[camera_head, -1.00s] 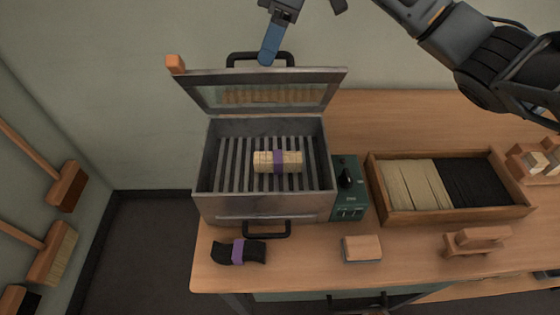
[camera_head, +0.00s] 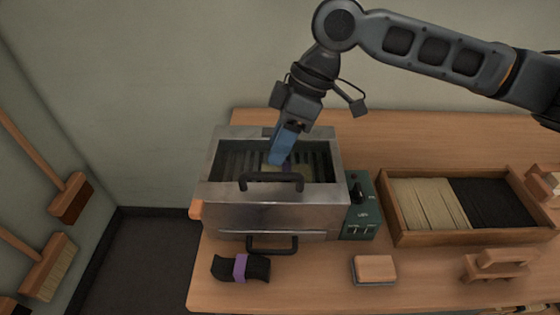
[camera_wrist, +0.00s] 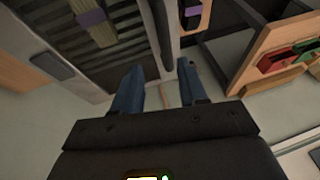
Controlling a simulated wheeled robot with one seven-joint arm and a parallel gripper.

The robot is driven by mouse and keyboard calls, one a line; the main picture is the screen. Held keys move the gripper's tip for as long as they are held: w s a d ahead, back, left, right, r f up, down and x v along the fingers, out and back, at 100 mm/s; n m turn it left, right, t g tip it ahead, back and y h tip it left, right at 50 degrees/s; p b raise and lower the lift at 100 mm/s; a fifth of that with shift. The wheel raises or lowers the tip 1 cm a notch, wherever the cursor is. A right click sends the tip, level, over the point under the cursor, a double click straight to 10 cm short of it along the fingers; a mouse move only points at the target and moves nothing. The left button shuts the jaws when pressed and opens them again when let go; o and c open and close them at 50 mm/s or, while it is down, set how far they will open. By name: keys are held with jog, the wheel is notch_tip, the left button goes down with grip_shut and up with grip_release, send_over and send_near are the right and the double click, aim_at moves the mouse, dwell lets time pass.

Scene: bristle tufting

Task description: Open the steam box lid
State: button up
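The steam box (camera_head: 270,222) is a grey metal box on the table. Its lid (camera_head: 222,178), with a window and a dark handle (camera_head: 272,184) along its front, lies down over the box, shut or nearly so. A pale bristle bundle with a purple band shows dimly inside on the slatted grate; it also appears in the wrist view (camera_wrist: 92,28). My gripper (camera_head: 279,160) points down over the lid, just behind the handle. In the wrist view its blue fingers (camera_wrist: 160,78) are apart with a gap between. I cannot tell whether they touch the lid.
A green control box (camera_head: 360,208) adjoins the steam box on the right. Beyond it is a wooden tray (camera_head: 440,238) of pale and black bristles. A black bundle (camera_head: 228,267), a small block (camera_head: 375,268) and a wooden holder (camera_head: 497,268) lie along the front edge.

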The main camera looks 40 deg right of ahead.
jog(key=shift+s+a+f+b, duration=0.15)
jog(key=shift+s+f+b, duration=0.05)
jog(key=shift+f, duration=0.3)
jog(key=shift+s+a+f+b, duration=0.1)
jog(key=shift+s+f+b, duration=0.1)
jog(key=shift+f, duration=0.25)
